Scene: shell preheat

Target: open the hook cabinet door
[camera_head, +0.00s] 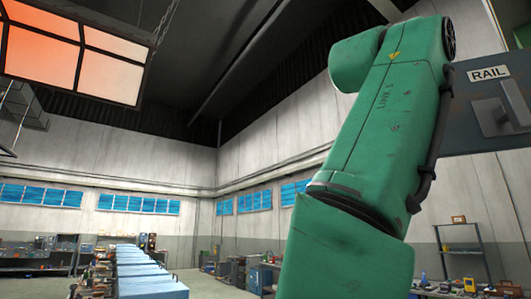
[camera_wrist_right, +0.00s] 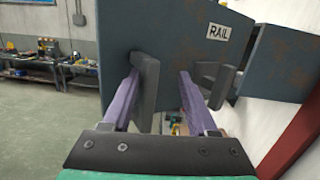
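A dark blue-grey cabinet panel (camera_head: 462,112) labelled RAIL, with a pale grey handle (camera_head: 513,102), stands at the right edge of the head view. No hook label shows. In the right wrist view the RAIL panel (camera_wrist_right: 185,38) fills the middle, with a grey handle-like part (camera_wrist_right: 222,84) below its label. My right gripper (camera_wrist_right: 160,78) is open, its purple fingers apart and pointing at the panel. Another upright grey bar (camera_wrist_right: 147,95) sits beside the left finger; I cannot tell whether they touch. My green right arm hides much of the head view. My left gripper is out of view.
Another dark panel (camera_wrist_right: 281,62) angles off at the right, near a red post (camera_wrist_right: 300,138). Long blue-topped benches (camera_head: 148,274) run along the left floor. Shelving (camera_head: 461,249) stands behind at right. Open floor shows at left in the wrist view.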

